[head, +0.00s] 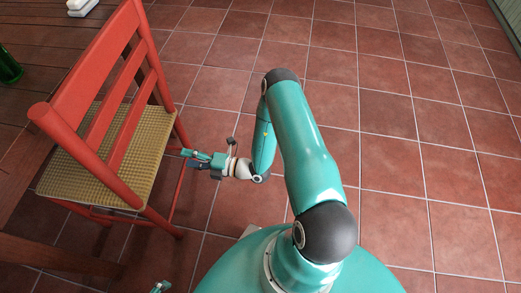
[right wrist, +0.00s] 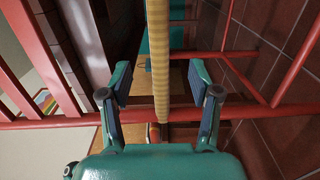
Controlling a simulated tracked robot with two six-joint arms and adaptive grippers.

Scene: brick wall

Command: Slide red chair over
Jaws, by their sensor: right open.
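The red chair (head: 110,85) stands upright at the left of the head view, with a slatted back and a woven straw seat (head: 75,165). My right gripper (head: 190,159) is at the seat's right side, next to a red leg. In the right wrist view the right gripper (right wrist: 160,85) is open, with the edge of the woven seat (right wrist: 158,50) between its two spread fingers. I see no finger closed on the seat. A small teal tip of my left gripper (head: 162,286) shows at the bottom edge; its jaws are not clear.
A dark wooden table (head: 25,35) is at the left, beside and partly behind the chair. A green bottle (head: 8,66) and a white object (head: 80,6) are on it. The red tiled floor (head: 400,110) is clear to the right.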

